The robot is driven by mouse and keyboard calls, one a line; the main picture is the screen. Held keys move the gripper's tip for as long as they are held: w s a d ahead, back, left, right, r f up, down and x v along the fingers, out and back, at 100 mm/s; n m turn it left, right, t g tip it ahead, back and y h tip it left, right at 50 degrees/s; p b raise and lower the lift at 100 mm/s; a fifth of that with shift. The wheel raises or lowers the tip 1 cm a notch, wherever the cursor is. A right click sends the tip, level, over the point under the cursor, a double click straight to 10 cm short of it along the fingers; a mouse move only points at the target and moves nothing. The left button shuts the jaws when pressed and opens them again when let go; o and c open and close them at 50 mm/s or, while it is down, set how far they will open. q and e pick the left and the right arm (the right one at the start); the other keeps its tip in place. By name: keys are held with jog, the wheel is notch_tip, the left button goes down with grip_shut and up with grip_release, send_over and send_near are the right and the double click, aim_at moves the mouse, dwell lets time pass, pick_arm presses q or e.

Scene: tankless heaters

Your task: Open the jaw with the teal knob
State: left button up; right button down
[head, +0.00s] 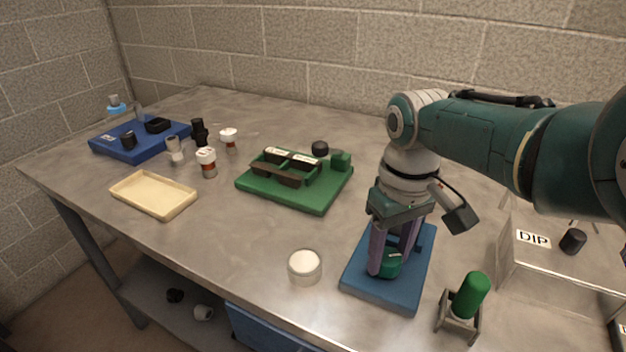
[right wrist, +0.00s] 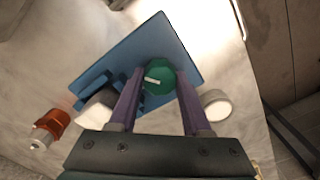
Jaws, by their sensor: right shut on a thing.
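The teal knob (head: 390,263) is on a blue base plate (head: 375,290) near the front right of the table. In the right wrist view the knob (right wrist: 159,78) is round with a pale mark on its top. My right gripper (head: 391,268) reaches down from above, with its purple fingers on either side of the knob, shut on it. The jaw itself is mostly hidden behind the fingers; blue blocks (right wrist: 105,90) on the plate show beside them in the right wrist view. My left gripper is not in view.
A white round container (head: 304,267) stands left of the blue plate. A green cylinder in a holder (head: 468,297) and a clear box labelled DIP (head: 560,262) are to the right. A green tray (head: 310,203) and a cream tray (head: 152,195) lie further left.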

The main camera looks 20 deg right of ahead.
jog(key=n, duration=0.5)
jog(key=shift+n, duration=2.6)
jog(key=shift+c, duration=1.8)
grip_release()
